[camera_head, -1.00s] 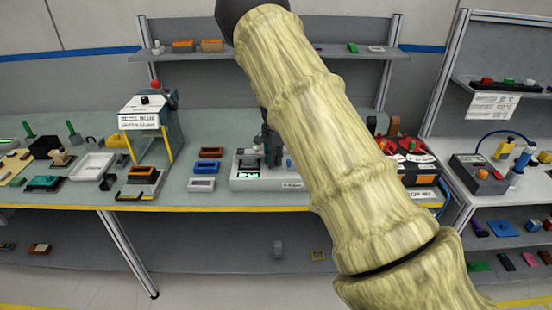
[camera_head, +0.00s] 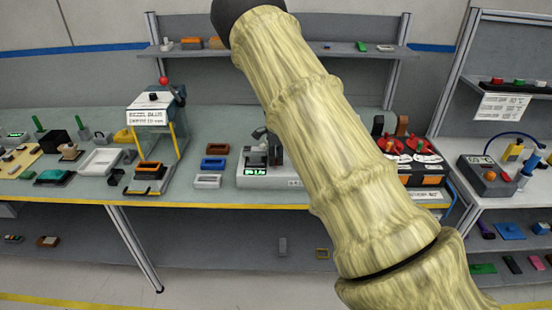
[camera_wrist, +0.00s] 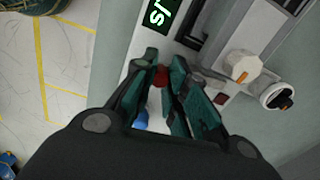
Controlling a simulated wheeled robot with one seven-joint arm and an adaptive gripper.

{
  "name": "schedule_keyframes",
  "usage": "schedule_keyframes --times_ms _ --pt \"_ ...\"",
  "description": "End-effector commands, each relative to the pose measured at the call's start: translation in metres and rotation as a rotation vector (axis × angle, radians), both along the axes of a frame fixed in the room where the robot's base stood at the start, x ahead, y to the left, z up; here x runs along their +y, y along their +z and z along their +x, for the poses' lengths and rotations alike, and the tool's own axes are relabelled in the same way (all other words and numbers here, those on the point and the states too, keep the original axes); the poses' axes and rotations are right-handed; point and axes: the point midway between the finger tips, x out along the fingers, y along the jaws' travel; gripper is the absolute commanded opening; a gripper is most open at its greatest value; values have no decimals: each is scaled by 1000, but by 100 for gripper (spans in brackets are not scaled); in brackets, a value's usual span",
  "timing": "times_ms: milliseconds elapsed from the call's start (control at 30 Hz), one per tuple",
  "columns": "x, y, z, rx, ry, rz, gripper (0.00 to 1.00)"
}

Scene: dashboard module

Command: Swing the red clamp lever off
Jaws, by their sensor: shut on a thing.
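In the wrist view my gripper (camera_wrist: 164,62) has its teal fingers close together around a small red piece (camera_wrist: 161,77), which I take to be the red clamp lever's end. The fingers hide most of the lever. A blue knob (camera_wrist: 141,121) shows below, between the fingers. The grey fixture with the green display (camera_wrist: 158,12) lies under the gripper. In the head view the fixture (camera_head: 252,183) stands on the bench near the middle, partly hidden by my arm. My fingertips cannot be made out there.
Beside the gripper are a white dial with an orange mark (camera_wrist: 240,67) and a black-and-white knob (camera_wrist: 278,96). Left of the fixture lie small trays, the nearest white (camera_head: 208,181). A yellow-legged stand (camera_head: 150,118) is farther left. Red-topped parts (camera_head: 400,146) stand right of my arm.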

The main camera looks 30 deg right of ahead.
Motion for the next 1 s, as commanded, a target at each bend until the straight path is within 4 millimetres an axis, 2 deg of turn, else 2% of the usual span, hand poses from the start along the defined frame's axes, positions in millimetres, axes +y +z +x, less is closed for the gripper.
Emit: schedule_keyframes --times_ms 133,167,300,667,867,1000 --pt "1 -2 -1 2 1 1 0" --pt "1 -2 -1 2 1 1 16" --pt "0 -1 -1 2 1 1 38" --pt "0 2 0 0 1 0 38" --pt "0 25 1 -2 2 0 38" --pt "0 51 1 -2 2 -1 38"
